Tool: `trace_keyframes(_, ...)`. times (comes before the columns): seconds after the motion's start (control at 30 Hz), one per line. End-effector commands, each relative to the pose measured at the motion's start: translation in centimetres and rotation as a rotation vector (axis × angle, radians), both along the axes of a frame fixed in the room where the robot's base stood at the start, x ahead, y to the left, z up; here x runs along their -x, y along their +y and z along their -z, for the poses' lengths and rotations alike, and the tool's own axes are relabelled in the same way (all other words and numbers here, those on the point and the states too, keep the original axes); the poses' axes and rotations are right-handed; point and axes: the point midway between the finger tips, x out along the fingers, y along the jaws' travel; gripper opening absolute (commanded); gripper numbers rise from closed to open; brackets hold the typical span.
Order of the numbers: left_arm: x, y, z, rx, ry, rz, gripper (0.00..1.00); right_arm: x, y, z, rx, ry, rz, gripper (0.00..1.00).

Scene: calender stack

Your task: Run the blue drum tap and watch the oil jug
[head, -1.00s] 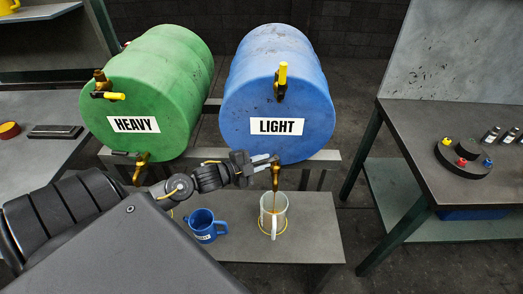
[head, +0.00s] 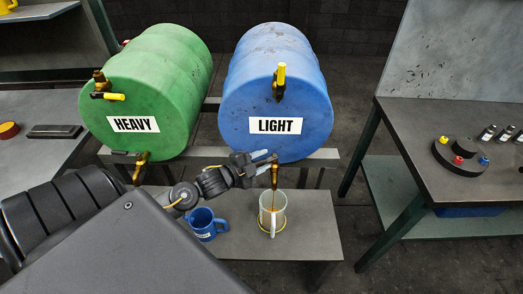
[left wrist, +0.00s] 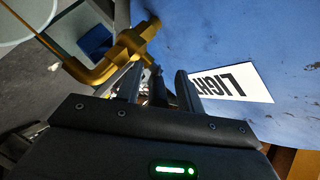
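The blue drum (head: 310,100), labelled LIGHT, lies on a rack with its brass tap (head: 275,177) low on its front. A thin brown stream runs from the tap into a clear jug (head: 265,218) below. Amber shows inside the jug, but its exact level is hard to read. The jug stands upright at a yellow ring on the low bench, handle toward me. My left gripper (head: 268,158) is beside the tap's top, against the drum front. Its two fingers are apart in the left wrist view (left wrist: 157,90), with the brass tap (left wrist: 120,48) beside them. My right gripper is out of view.
A blue jug (head: 203,224) stands left of the clear jug on the bench (head: 310,225). A green drum (head: 150,85) labelled HEAVY, with its own tap (head: 141,165), is at left. A right-hand table (head: 450,125) holds a dark block with coloured knobs.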

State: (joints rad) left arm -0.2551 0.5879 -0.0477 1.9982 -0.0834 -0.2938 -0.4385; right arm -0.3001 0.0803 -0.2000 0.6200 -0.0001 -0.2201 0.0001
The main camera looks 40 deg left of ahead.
Motion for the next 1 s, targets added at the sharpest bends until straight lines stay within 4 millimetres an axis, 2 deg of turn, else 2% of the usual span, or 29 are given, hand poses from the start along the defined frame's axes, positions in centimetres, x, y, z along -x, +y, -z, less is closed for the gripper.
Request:
trace_keyframes(0.23, 0.2, 0.0, 0.2, 0.0, 0.004, 0.001, 0.37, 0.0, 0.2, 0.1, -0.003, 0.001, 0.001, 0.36)
trace_keyframes(0.33, 1.0, 0.2, 0.2, -0.001, 0.005, 0.001, 0.37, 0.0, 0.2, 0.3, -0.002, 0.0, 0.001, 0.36)
trace_keyframes(0.7, 7.5, 1.3, -1.2, -0.001, 0.006, 0.001, 0.37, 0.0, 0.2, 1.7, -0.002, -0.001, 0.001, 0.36)
trace_keyframes(0.83, 9.1, 1.7, -1.6, -0.001, 0.006, 0.001, 0.37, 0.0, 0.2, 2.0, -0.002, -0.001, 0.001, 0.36)
trace_keyframes(1.0, 10.2, 1.9, -2.0, 0.0, 0.003, 0.002, 0.37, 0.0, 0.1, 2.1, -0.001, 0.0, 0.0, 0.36)
